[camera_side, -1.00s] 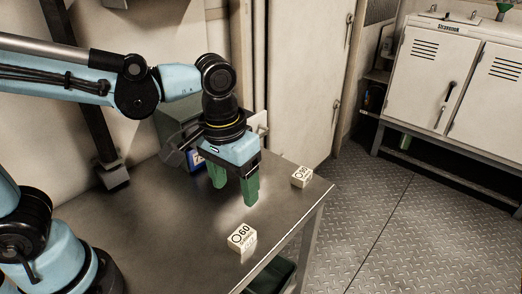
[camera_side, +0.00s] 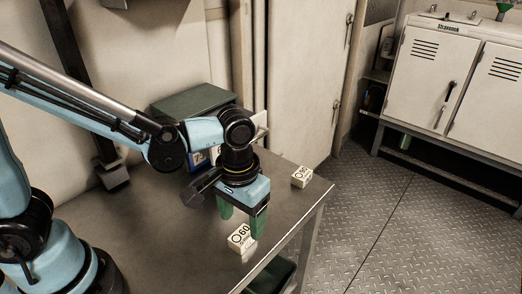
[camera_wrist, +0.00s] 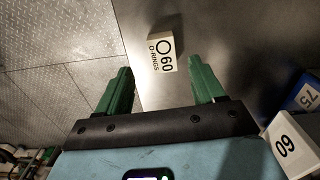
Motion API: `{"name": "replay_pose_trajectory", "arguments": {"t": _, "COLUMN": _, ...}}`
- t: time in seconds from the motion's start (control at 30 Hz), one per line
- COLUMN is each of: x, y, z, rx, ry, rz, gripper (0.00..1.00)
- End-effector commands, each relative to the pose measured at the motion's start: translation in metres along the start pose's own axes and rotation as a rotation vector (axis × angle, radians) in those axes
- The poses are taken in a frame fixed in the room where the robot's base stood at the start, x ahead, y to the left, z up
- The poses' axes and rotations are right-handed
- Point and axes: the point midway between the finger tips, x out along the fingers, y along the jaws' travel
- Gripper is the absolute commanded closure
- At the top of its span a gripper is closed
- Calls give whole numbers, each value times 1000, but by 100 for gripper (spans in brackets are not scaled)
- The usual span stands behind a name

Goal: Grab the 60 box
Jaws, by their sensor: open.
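A small cream box (camera_side: 238,243) marked with a ring and "60" lies on the metal table near its front edge. In the wrist view the same box (camera_wrist: 161,52), labelled "O-RINGS 60", lies just beyond and between my fingertips. My gripper (camera_side: 242,224) has green fingers, spread apart and empty, above and just behind the box in the side view. In the wrist view my gripper (camera_wrist: 158,68) shows a wide gap. A white piece marked "60" (camera_wrist: 288,146) also shows at lower right of the wrist view.
A blue item marked "75" (camera_wrist: 308,97) stands at the right of the wrist view; it also shows behind my gripper in the side view (camera_side: 198,160). Another small cream box (camera_side: 301,177) lies near the table's right edge. The metal table (camera_side: 160,230) is clear at left front.

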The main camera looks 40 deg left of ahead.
Motion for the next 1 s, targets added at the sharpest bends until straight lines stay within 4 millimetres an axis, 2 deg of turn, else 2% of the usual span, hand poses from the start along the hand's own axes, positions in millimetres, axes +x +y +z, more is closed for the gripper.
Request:
{"name": "replay_pose_trajectory", "arguments": {"t": 0.4, "x": 44, "y": -4, "z": -2, "rx": 0, "ry": 0, "rz": 0, "gripper": 32}}
{"name": "replay_pose_trajectory", "arguments": {"t": 0.77, "x": 49, "y": -4, "z": -2, "rx": 0, "ry": 0, "rz": 0, "gripper": 32}}
{"name": "replay_pose_trajectory", "arguments": {"t": 1.0, "x": 49, "y": -4, "z": -2, "rx": 0, "ry": 0, "rz": 0, "gripper": 69}}
